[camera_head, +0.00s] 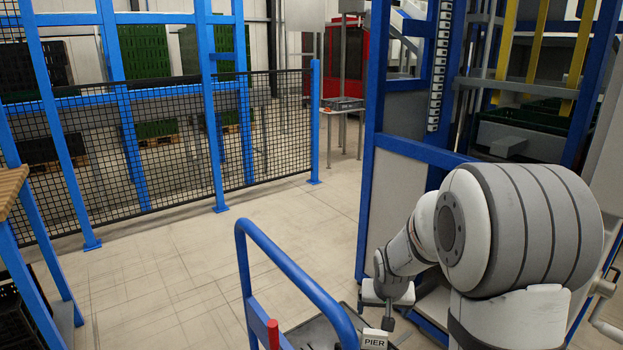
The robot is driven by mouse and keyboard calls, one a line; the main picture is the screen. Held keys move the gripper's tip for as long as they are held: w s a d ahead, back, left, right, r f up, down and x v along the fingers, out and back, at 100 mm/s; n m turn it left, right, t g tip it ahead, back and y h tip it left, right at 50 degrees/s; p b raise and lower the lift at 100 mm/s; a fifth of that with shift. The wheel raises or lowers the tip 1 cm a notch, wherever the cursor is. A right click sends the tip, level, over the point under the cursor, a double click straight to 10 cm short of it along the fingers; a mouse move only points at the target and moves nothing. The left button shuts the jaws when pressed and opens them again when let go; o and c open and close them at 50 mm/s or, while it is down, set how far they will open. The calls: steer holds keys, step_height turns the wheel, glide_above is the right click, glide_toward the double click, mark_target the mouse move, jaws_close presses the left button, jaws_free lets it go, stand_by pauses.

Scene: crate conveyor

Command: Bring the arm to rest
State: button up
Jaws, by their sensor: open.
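My arm (520,225) fills the lower right, with its large grey and white joint nearest the camera. It reaches forward and down to a small wrist. My gripper (384,314) shows small and partly at the end of the wrist, low in the view, above a dark surface. It is open, and I see nothing held in it. The fingertips are hard to make out.
A blue tubular rail (290,268) with a red post (273,334) stands close in front. A blue-framed machine (410,190) stands beside my arm. A black mesh fence (170,140) runs at the back left. The tiled floor (200,270) between is clear.

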steer(key=s+a+r+n+p, duration=0.1)
steer(key=s+a+r+p, duration=0.1)
steer(key=s+r+p, duration=0.7)
steer(key=s+a+r+n+g+p, duration=0.1)
steer(key=s+a+r+p, duration=0.1)
steer(key=s+r+p, duration=0.7)
steer(key=s+r, duration=0.3)
steer(key=r, duration=0.3)
steer(key=s+r, duration=0.3)
steer(key=r, duration=0.4)
steer(key=shift+a+r+g+y, duration=0.3)
steer(key=shift+y, duration=0.1)
steer(key=shift+s, duration=0.1)
